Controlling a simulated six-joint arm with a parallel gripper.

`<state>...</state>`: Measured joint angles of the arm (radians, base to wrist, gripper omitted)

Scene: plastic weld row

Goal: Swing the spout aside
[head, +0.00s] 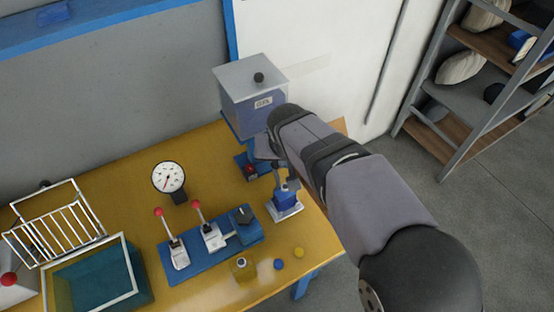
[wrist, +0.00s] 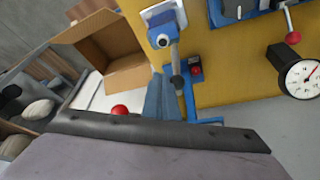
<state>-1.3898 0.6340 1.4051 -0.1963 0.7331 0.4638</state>
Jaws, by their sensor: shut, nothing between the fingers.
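The hopper (head: 252,95), a grey-blue box with a pale lid, black knob and label, stands at the back right of the yellow bench on a blue base. A grey upright piece (head: 279,175) rises near a blue fixture on a white plate (head: 285,211). In the wrist view a grey rod with a round blue-grey end (wrist: 176,62) reaches down from that fixture; I cannot tell for sure whether it is the spout. My gripper (head: 266,149) is close beside the hopper's lower right, shut and empty, mostly hidden by my arm. Whether it touches the spout is hidden.
A red-button box (wrist: 195,70) sits near the rod. Left on the bench are a dial gauge (head: 168,178), two red-knobbed levers (head: 167,231), a wire rack (head: 58,230) and a teal bin (head: 141,285). An open cardboard box (wrist: 108,75) is beyond the bench. Shelving (head: 440,146) stands right.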

